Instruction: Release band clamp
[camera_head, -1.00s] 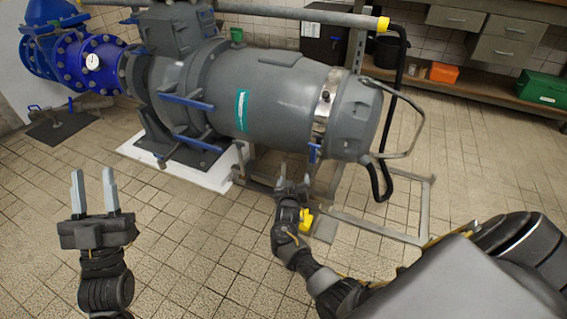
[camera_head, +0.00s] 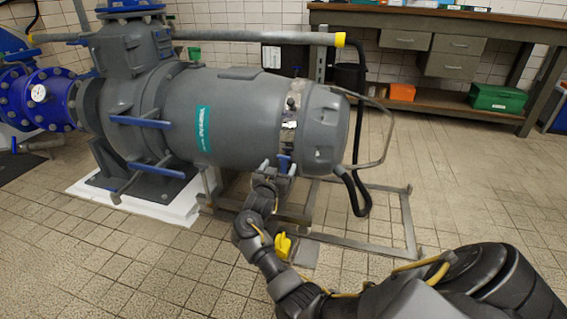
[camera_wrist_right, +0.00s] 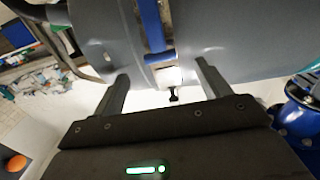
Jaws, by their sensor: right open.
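The band clamp (camera_head: 289,122) is a bright metal strip around the right end of the grey motor (camera_head: 235,115). Its blue lever (camera_head: 284,163) hangs at the lower edge of the band. My right gripper (camera_head: 274,168) is just below the band, with its fingers pointing up at the lever. In the right wrist view, the blue lever (camera_wrist_right: 152,28) stands between and beyond the open fingers of my right gripper (camera_wrist_right: 162,76). Part of the metal band (camera_wrist_right: 168,76) shows below the lever. I cannot tell whether either finger touches the lever. My left gripper is out of view.
A metal floor frame (camera_head: 350,244) and a black hose (camera_head: 357,150) are right of the motor. Other blue handles (camera_head: 140,122) are on its left part. A workbench (camera_head: 440,70) with a green box (camera_head: 497,98) stands behind.

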